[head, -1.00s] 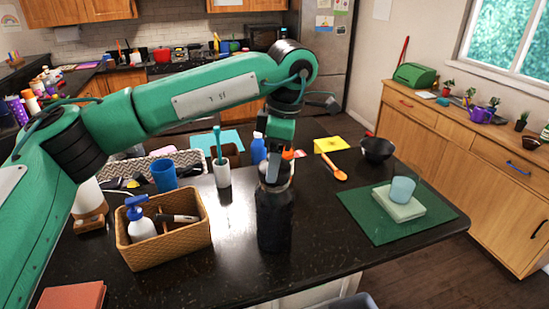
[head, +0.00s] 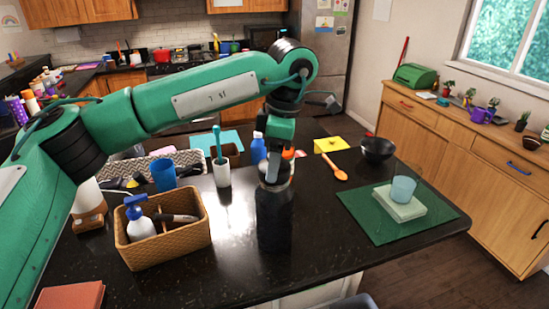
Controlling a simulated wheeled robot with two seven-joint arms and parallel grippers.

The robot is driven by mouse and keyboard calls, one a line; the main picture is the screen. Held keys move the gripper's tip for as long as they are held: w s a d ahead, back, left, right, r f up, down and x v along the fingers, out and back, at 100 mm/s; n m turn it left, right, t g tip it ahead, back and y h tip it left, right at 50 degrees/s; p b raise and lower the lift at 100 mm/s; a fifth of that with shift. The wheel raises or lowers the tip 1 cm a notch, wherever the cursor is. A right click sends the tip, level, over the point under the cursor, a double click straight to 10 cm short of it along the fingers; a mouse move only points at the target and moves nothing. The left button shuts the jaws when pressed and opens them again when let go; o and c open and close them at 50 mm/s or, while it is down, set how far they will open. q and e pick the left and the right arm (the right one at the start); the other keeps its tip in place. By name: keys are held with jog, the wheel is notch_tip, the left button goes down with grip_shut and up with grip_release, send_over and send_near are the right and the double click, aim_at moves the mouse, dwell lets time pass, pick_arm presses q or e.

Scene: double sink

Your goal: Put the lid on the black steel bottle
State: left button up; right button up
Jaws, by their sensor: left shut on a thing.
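The black steel bottle (head: 274,222) stands upright on the dark counter, in the middle of the head view. My left gripper (head: 268,177) points down right at the bottle's top, its pale fingers closed at the mouth. It is shut on the lid (head: 281,177), a small silvery piece largely hidden by the fingers. The lid is at the bottle's mouth; I cannot tell whether it is seated or just above. My right gripper is not in view.
A wicker basket (head: 168,250) with a spray bottle stands left of the bottle. A white cup with a toothbrush (head: 222,174), a blue bottle (head: 258,148) and a blue cup (head: 164,175) stand behind. A green mat (head: 370,226) lies right. Counter in front is clear.

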pick_arm(q)
jog(key=o, duration=1.4)
jog(key=shift+o, duration=0.2)
jog(key=shift+r, duration=0.1)
jog(key=shift+r+p, duration=1.8)
jog(key=shift+r, duration=1.65)
grip_shut()
